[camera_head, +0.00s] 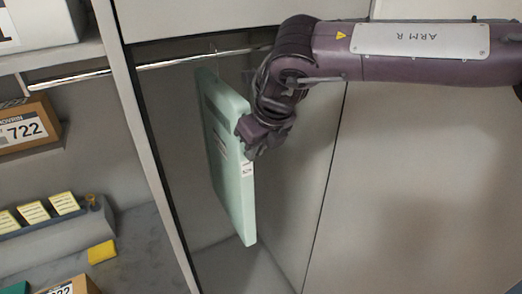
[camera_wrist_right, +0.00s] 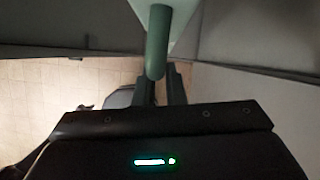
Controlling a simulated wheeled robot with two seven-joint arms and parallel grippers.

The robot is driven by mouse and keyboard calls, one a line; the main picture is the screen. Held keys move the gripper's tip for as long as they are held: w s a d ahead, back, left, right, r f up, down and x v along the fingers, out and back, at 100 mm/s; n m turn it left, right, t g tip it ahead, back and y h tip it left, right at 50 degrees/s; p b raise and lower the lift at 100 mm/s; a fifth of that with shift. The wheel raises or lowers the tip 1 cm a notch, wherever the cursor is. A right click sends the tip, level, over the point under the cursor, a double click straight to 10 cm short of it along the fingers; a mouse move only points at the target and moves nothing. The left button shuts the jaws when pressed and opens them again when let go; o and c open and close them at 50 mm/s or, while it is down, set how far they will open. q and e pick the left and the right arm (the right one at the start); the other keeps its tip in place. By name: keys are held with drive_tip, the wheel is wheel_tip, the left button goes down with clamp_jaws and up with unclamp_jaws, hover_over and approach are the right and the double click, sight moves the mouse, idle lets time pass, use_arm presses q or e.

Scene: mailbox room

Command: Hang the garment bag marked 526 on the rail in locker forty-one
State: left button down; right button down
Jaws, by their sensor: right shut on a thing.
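A pale green garment bag (camera_head: 222,155) hangs upright inside the open locker, just below the metal rail (camera_head: 200,59). A thin hook shows at the rail above the bag. I cannot tell whether it rests on the rail. A small white label is on the bag's edge; its number is too small to read. My right gripper (camera_head: 250,143) is at the bag's front edge, shut on it. In the right wrist view the fingers (camera_wrist_right: 160,88) close on a green rounded handle (camera_wrist_right: 157,42) of the bag. My left gripper is not in view.
A grey divider (camera_head: 150,150) separates the locker from shelves on the left. These hold a cardboard box marked 722 (camera_head: 25,128), a grey holder with yellow cards (camera_head: 45,218) and a yellow block (camera_head: 101,252). A pale panel (camera_head: 420,190) stands right. The locker floor looks clear.

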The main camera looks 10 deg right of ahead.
drive_tip(key=w+a+f, duration=0.2)
drive_tip(key=w+f, duration=0.1)
drive_tip(key=w, duration=0.3)
idle(0.8)
drive_tip(key=shift+f, duration=0.1)
